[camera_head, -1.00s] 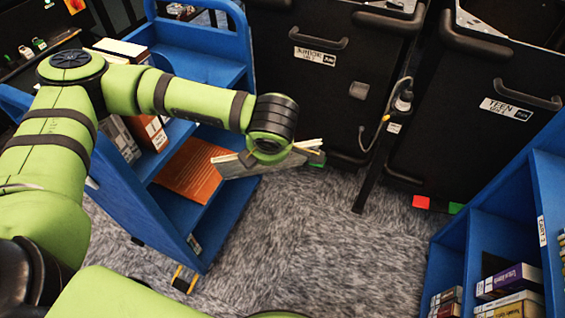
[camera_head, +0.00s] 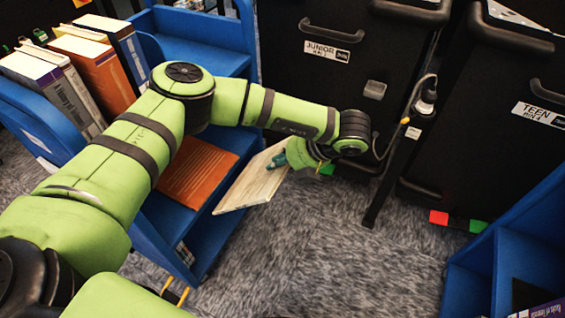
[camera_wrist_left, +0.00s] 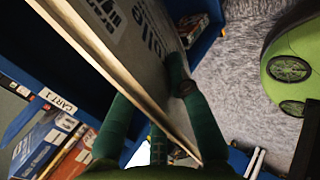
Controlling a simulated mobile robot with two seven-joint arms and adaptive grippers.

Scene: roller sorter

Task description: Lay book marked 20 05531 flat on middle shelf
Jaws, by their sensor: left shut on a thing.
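My left gripper (camera_head: 287,158) is shut on a book (camera_head: 247,187) in the head view. The book shows a pale face and is held tilted, in the air in front of the blue cart's open side. In the wrist view, the left gripper's green fingers (camera_wrist_left: 152,100) straddle the book (camera_wrist_left: 140,55), whose grey cover has partly visible lettering. No 20 05531 mark is readable. The blue cart (camera_head: 228,140) has a middle shelf on which an orange-brown book (camera_head: 197,175) lies flat, partly behind my arm. My right gripper is out of view.
Upright books (camera_head: 100,65) fill the cart's upper left part. Black bins (camera_head: 310,85) stand behind, labelled Junior and Teen. Another blue shelf unit (camera_head: 490,265) is at the lower right. Grey carpet between them is clear. The wrist view shows a CART 1 label (camera_wrist_left: 58,101).

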